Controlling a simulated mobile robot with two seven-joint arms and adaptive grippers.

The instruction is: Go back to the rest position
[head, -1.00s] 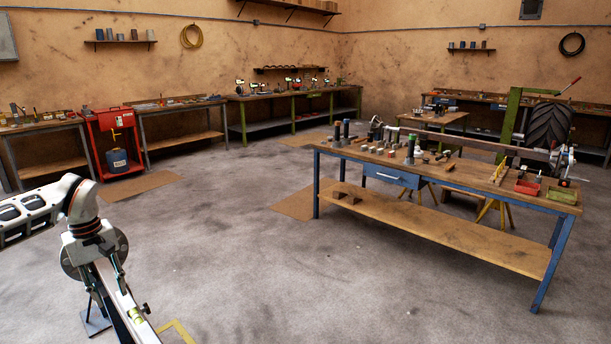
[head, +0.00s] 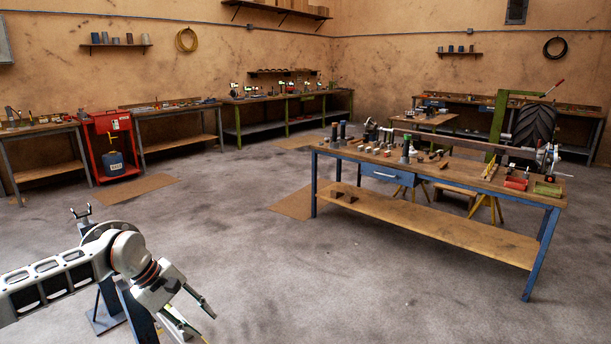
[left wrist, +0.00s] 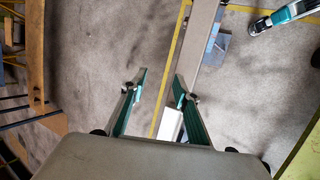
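My left gripper (head: 193,309) is at the lower left of the head view, pointing down and to the right. In the left wrist view its two fingers (left wrist: 156,88) stand apart, with nothing held between them. Beyond them lies a long grey beam (left wrist: 199,45), with a blue plate (left wrist: 217,48) beside it near the floor. A pale white piece (left wrist: 170,124) shows near the right finger; I cannot tell what it is.
A workbench with a blue frame (head: 430,222) stands at the right, covered with tools and parts. A red cart (head: 112,147) and several benches line the walls. Cardboard sheets lie on the floor. The grey floor (head: 290,270) between my left arm and the workbench is clear.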

